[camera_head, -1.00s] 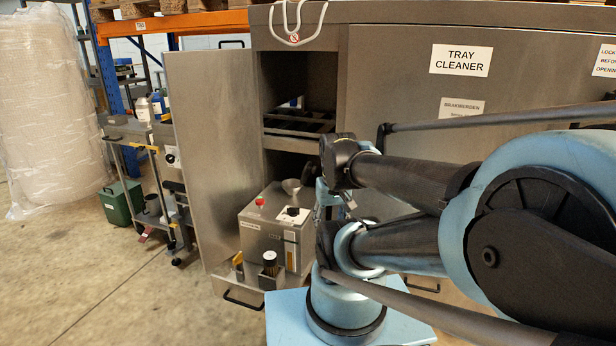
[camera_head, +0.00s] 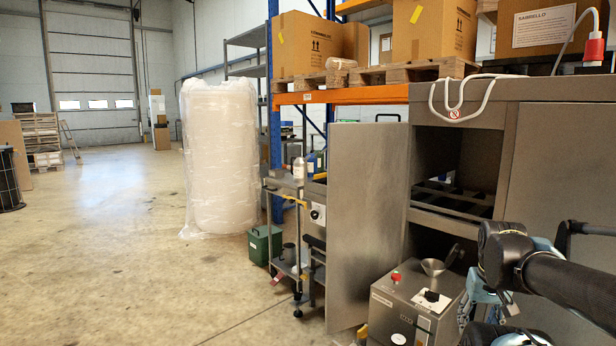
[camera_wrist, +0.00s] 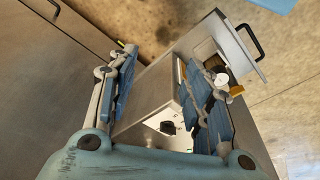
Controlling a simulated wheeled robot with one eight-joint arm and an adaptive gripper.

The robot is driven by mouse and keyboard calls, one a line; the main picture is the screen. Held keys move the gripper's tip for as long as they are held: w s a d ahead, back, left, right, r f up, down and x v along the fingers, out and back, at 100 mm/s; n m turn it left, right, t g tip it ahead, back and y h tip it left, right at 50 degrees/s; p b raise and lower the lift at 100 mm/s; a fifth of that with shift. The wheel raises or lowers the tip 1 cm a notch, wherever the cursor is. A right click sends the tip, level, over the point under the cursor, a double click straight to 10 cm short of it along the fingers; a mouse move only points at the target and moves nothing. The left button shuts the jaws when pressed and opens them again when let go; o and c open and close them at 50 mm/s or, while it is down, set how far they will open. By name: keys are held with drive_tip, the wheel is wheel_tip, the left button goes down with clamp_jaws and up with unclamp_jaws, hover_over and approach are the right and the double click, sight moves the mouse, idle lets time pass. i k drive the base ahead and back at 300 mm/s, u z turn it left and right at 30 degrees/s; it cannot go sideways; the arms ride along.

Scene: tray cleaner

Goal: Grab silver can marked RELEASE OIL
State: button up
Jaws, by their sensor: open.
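I cannot make out a silver can marked RELEASE OIL in any view. A pale bottle (camera_head: 299,169) stands on the cart beside the cabinet in the head view, with its label too small to read. My gripper (camera_wrist: 160,58) is open and empty in the wrist view, its two blue-padded fingers apart above the steel machine (camera_wrist: 152,98). In the head view the same machine (camera_head: 398,312), with a red button and a funnel, stands in front of the cabinet. My gripper is only partly visible there, at the lower right.
The open cabinet door (camera_head: 368,215) stands between the machine and the cart (camera_head: 287,245). A green box (camera_head: 265,244) sits on the floor beside the cart. A wrapped white roll (camera_head: 217,155) stands behind it. The floor to the left is wide and clear.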

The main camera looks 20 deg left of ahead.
sight(299, 175)
drive_tip(key=u, duration=2.25)
drive_tip(key=i, duration=4.05)
